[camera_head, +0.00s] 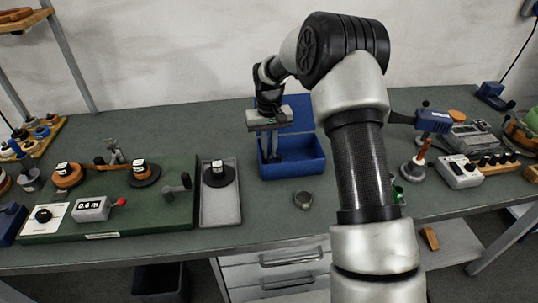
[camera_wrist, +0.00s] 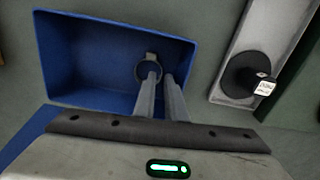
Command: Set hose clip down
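The hose clip (camera_wrist: 140,74) is a small grey ring with a tab, seen at my fingertips in the wrist view. My gripper (camera_head: 271,159) points down into the blue bin (camera_head: 308,168), and it also shows in the wrist view (camera_wrist: 161,73). Its two fingers are close together, with the ring's edge between their tips and the ring around the left finger. The bin (camera_wrist: 72,88) lies below the clip. Whether the clip touches the bin floor cannot be told. In the head view I cannot make out the clip at the fingertips.
A grey tray (camera_head: 232,211) holding a black disc (camera_head: 218,177) stands left of the bin. A small metal ring-shaped piece (camera_head: 303,199) lies on the bench in front of the bin. A blue tool (camera_head: 433,120) and grey devices crowd the right side.

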